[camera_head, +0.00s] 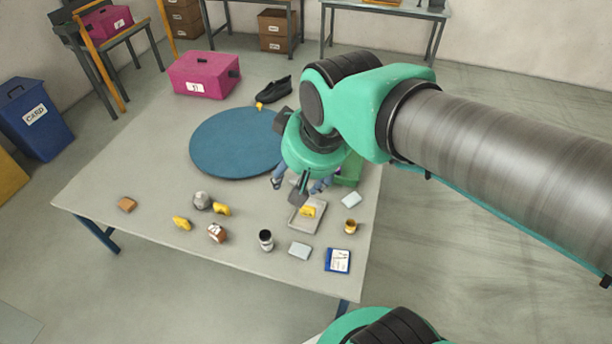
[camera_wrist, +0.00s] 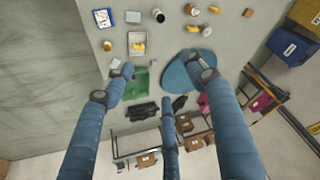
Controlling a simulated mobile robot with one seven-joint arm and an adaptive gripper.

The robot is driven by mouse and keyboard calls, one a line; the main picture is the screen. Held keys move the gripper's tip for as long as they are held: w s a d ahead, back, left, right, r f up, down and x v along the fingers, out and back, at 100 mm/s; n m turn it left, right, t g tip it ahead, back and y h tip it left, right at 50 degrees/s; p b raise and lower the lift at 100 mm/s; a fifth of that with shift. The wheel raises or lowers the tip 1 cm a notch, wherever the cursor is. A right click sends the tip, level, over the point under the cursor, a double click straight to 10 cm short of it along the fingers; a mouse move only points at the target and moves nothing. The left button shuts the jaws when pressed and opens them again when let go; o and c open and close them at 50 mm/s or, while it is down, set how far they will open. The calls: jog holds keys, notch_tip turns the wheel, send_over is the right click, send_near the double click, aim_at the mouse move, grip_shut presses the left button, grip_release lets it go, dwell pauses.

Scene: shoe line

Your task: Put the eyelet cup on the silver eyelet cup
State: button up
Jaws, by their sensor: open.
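A small brass-coloured cup (camera_head: 351,226), which looks like the eyelet cup, stands on the table near its right edge. It also shows in the wrist view (camera_wrist: 107,46). A taller silver cup with a dark top (camera_head: 265,240), which looks like the silver eyelet cup, stands near the front edge, left of the brass one. It also shows in the wrist view (camera_wrist: 158,15). My gripper (camera_head: 298,184) is open and empty, with its blue fingers spread in the wrist view (camera_wrist: 163,75). It is above the table behind both cups, apart from them.
A shallow tray (camera_head: 295,224) holding a yellow piece lies between the cups. A grey box (camera_head: 300,250), a blue-white box (camera_head: 338,260) and a white block (camera_head: 351,200) are near. A blue round mat (camera_head: 225,145) lies behind; a green tray (camera_wrist: 141,84) is partly hidden.

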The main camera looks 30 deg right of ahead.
jog(key=shift+t, duration=0.3)
jog(key=s, duration=0.1)
jog(key=s+r, duration=0.1)
jog(key=s, duration=0.3)
jog(key=shift+s+d+r, duration=0.1)
jog(key=shift+s+r, duration=0.1)
jog(key=shift+r, duration=0.05)
jog(key=shift+f, duration=0.15)
